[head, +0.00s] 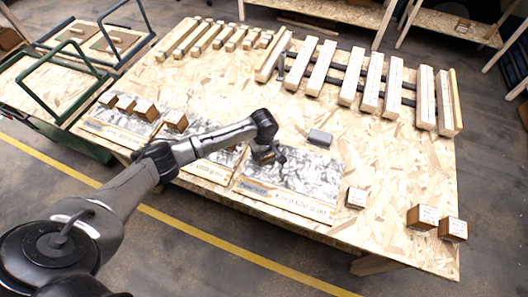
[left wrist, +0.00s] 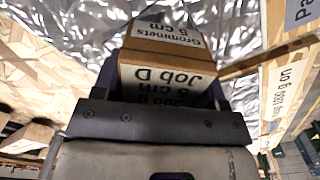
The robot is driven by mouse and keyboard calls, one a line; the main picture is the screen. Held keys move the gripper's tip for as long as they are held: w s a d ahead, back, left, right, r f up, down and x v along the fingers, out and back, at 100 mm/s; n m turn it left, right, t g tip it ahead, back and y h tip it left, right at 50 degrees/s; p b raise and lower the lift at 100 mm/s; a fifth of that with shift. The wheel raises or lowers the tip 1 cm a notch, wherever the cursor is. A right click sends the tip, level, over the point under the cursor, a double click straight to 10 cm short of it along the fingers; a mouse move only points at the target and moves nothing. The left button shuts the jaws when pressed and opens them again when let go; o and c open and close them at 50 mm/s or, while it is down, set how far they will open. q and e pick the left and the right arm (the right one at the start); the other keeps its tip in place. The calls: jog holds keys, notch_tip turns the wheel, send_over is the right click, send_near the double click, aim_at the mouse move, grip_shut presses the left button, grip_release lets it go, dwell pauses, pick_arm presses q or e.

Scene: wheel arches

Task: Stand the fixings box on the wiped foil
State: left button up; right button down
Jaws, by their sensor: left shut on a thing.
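My left gripper (head: 268,158) is shut on a small brown box with white labels (left wrist: 165,72), which read "Grommets 5 cm" and "Job D". The gripper and box are over the rearmost-left part of the right-hand foil panel (head: 305,172), whose crinkled silver foil also fills the top of the left wrist view (left wrist: 90,22). This panel has a printed strip along its front edge. The gripper mostly hides the box in the head view. I cannot tell whether the box touches the foil. My right gripper is not in view.
A grey block (head: 320,138) lies behind the right panel. A box (head: 355,198) and two more (head: 422,217) stand to the right. Rows of wooden bars (head: 370,84) line the back.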

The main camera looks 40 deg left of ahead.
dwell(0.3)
pick_arm(q)
jog(key=o, duration=1)
jog(key=shift+f, duration=0.1)
